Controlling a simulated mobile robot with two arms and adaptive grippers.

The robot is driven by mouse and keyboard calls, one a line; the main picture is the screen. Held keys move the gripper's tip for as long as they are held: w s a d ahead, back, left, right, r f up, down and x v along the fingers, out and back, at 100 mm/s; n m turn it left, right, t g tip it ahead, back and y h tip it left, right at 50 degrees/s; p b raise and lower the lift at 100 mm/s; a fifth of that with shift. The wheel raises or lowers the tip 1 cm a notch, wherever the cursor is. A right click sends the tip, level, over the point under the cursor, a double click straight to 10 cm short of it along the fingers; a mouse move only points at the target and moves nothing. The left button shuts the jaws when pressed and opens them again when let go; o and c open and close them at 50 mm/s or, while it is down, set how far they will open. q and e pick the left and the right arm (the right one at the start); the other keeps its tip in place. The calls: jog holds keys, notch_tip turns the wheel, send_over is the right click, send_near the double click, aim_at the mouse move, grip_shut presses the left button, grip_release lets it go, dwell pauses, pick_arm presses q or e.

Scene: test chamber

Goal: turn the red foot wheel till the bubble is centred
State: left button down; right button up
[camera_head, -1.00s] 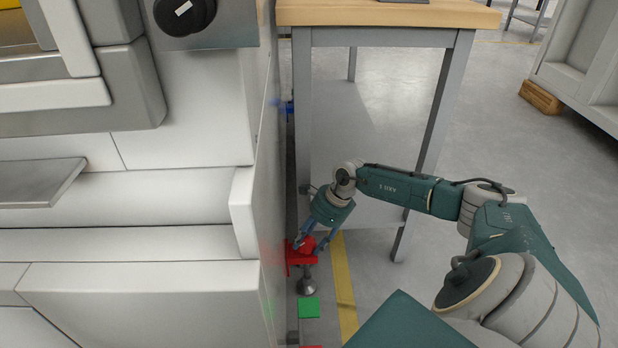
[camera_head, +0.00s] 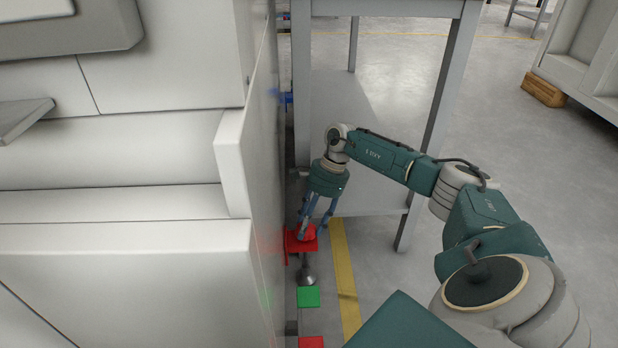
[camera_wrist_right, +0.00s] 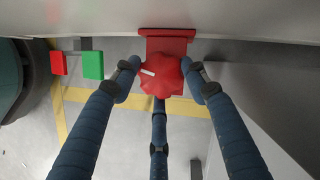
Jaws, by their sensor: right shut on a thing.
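The red foot wheel (camera_wrist_right: 161,75) has a lobed rim and a small white mark on its upper left in the right wrist view. It sits at a red bracket (camera_wrist_right: 166,40) on the side of the white machine. In the head view the wheel (camera_head: 307,233) is low beside the machine, above a grey foot. My right gripper (camera_head: 310,231) reaches down from above and is shut on the wheel, with its blue fingers around the rim. The right wrist view shows the fingers (camera_wrist_right: 164,82) on it from both sides and from below. The bubble is not in view. My left gripper is not in view.
The white machine (camera_head: 130,265) stands close at the left. A grey-legged table (camera_head: 303,100) is just behind my right arm. A green block (camera_head: 308,297) and a red block (camera_head: 311,342) lie nearer. A blue part (camera_head: 287,99) shows farther back.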

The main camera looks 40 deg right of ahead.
jog(key=shift+w+a+r, duration=0.2)
jog(key=shift+w+r, duration=0.1)
jog(key=shift+w, duration=0.05)
jog(key=o, duration=1.1)
jog(key=shift+a, duration=0.1)
jog(key=shift+f, duration=0.1)
jog(key=shift+s, duration=0.15)
notch_tip(320, 180, up, 10)
